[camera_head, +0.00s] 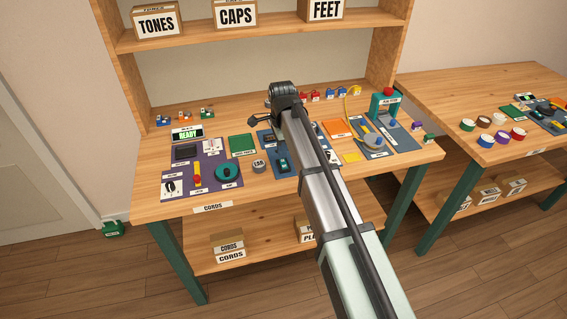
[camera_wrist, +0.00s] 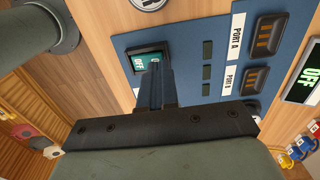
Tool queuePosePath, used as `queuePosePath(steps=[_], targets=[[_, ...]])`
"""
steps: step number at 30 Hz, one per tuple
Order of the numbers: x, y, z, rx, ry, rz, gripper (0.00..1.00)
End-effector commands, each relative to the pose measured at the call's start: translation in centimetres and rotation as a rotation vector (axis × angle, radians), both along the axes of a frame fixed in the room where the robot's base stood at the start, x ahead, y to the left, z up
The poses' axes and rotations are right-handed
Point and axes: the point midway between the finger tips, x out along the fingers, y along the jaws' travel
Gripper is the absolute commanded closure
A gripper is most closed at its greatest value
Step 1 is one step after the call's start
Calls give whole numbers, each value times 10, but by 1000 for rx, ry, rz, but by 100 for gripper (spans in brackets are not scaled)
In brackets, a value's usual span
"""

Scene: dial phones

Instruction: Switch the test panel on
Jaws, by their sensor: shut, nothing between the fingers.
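The test panel (camera_wrist: 190,45) is a blue board with a rocker switch, two dark ports labelled PORT A and PORT B, and small dark windows. Its rocker switch (camera_wrist: 137,62) is teal in a black frame, and the visible part reads OFF. A black display (camera_wrist: 303,85) at the right edge also reads OFF in green. In the head view the blue panel (camera_head: 283,171) is partly hidden by my arm. My gripper (camera_wrist: 155,64) is shut and empty, its fingertips over the switch; I cannot tell whether they touch it. My fingers hide part of the switch.
A purple panel (camera_head: 212,180) with a READY display (camera_head: 187,133) lies to the left. A green pad (camera_head: 242,145) and a round grey piece (camera_head: 259,166) lie near the blue panel. Blue-grey boards with a teal press (camera_head: 383,105) stand to the right. A shelf (camera_head: 200,35) rises behind.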

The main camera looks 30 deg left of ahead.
Motion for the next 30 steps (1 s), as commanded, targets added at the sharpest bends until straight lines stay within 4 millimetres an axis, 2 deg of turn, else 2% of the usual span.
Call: queuePosePath(steps=[30], targets=[[0, 0, -12, 0, 0, 0, 100]])
